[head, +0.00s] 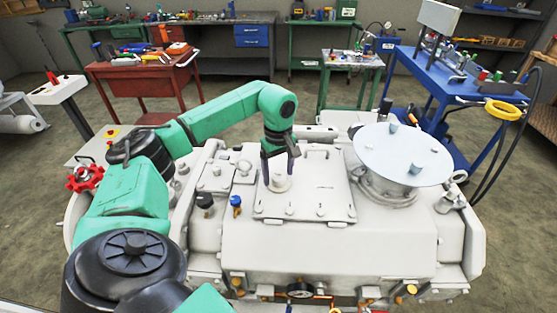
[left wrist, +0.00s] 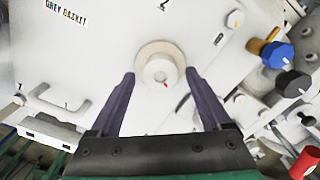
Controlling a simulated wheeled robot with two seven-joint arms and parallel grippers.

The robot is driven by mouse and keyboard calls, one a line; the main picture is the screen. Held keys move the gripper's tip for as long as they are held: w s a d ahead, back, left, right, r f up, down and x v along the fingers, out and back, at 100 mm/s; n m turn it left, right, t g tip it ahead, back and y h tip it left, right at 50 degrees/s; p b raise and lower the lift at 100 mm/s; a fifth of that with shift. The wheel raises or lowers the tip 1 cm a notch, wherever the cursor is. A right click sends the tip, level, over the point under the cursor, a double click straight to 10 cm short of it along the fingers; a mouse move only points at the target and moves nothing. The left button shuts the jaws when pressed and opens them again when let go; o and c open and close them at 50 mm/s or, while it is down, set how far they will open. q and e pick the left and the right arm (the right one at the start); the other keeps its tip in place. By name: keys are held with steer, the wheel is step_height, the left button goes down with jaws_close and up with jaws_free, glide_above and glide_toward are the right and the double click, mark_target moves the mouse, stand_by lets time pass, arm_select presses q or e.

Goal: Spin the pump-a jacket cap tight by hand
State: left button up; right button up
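A white round cap (head: 279,183) with a wider base ring sits on the flat panel on top of the big white pump (head: 330,250). In the left wrist view the cap (left wrist: 160,70) shows a small red mark on its face. My left gripper (head: 280,156) points down over it. In the left wrist view its two dark fingers (left wrist: 160,77) are apart, with the tips close to either side of the cap. I cannot tell whether they touch it. My right gripper is not in view.
A blue knob (head: 236,201) and a black knob (head: 205,200) stand left of the panel. A large round plate (head: 402,154) stands on the pump's right. A red handwheel (head: 85,178) is at the left. Benches and a blue cart (head: 455,90) stand behind.

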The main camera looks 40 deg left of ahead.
arm_select(q)
step_height(320, 180, up, 8)
steer(key=shift+r+b, duration=0.1)
steer(key=shift+b, duration=0.3)
step_height(320, 180, up, 7)
steer(key=p, duration=0.2)
glide_above(279, 174)
steer(key=shift+s+f, duration=0.25)
steer(key=shift+f, duration=0.05)
